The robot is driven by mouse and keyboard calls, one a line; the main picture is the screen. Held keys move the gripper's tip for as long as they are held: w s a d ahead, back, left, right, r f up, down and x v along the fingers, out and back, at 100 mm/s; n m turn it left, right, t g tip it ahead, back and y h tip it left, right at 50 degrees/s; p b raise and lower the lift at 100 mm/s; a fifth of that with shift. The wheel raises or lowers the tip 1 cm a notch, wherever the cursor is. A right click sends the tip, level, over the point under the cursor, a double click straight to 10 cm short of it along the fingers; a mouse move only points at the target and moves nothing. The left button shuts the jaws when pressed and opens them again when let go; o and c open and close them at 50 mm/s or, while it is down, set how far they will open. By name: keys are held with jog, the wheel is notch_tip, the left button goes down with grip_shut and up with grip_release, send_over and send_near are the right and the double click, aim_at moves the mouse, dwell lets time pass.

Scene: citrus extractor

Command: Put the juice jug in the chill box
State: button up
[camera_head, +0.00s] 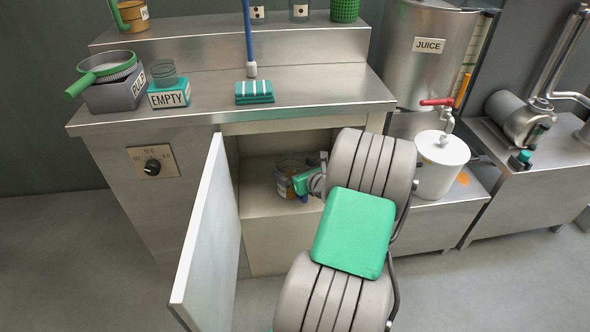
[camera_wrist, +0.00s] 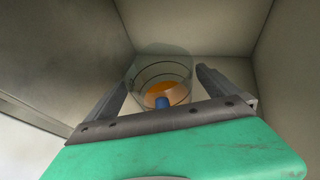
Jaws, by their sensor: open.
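The juice jug (camera_wrist: 160,68) is a clear vessel with dark rings and orange juice low inside. In the wrist view it stands inside the chill box, between and beyond my open fingers (camera_wrist: 165,95); I cannot tell whether they touch it. A blue part shows on its near side. In the head view the jug (camera_head: 291,166) is partly hidden by my gripper (camera_head: 300,186), which is inside the box. The chill box (camera_head: 256,200) is the pale compartment under the counter. Its white door (camera_head: 205,235) stands open to the left.
The steel counter (camera_head: 325,98) above the box holds a grey bin (camera_head: 112,95) with a green-handled strainer, an EMPTY block with a glass (camera_head: 169,96), and a squeegee (camera_head: 253,90). A JUICE tank (camera_head: 425,60) and white pot (camera_head: 440,165) stand right.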

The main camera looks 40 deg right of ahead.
jog(key=p+v, duration=0.4)
jog(key=v, duration=0.8)
jog(key=shift+r, duration=0.25)
